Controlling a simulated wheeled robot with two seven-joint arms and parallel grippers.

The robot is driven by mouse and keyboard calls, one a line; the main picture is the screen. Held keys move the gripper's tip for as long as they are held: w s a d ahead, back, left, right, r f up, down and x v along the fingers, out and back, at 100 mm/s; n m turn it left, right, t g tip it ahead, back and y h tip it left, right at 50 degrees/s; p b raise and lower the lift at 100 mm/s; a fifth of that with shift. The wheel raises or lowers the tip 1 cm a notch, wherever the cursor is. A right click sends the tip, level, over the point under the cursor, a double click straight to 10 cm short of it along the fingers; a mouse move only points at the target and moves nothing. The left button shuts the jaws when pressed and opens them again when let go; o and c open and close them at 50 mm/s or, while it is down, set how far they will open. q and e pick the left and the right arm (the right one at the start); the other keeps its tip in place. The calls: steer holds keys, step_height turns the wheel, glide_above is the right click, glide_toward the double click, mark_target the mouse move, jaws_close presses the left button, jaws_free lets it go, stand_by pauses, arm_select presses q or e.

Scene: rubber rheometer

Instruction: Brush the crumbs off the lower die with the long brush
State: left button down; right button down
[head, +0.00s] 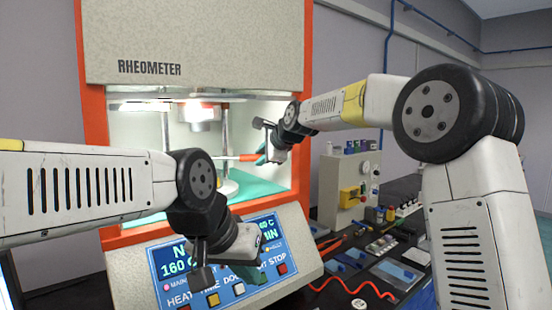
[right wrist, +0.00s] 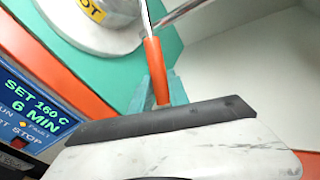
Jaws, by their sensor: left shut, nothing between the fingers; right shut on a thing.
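The long brush has an orange handle (head: 247,157) (right wrist: 155,70) and a thin pale shaft; its bristle end is not clear. My right gripper (head: 262,158) has teal fingers shut on the handle at the right side of the rheometer's open chamber. The fingers also show in the right wrist view (right wrist: 157,90). The lower die (head: 228,187) is a pale round disc low in the chamber, partly hidden by my left arm. Its round metal base with a yellow label fills the right wrist view's top left (right wrist: 112,38). I cannot make out crumbs.
The upper die (head: 200,118) hangs above, between metal columns (head: 225,135). Orange frame edges (head: 300,120) bound the chamber opening. The control panel (head: 285,262) slopes out below. A dark bench (head: 345,290) with tools, a red cable and small containers lies to the right.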

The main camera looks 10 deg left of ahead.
steer(key=shift+w+a, duration=0.1)
steer(key=shift+a, duration=0.05)
steer(key=shift+s+d, duration=1)
steer(key=shift+d, duration=0.15)
stand_by(0.7)
steer(key=shift+w, duration=0.1)
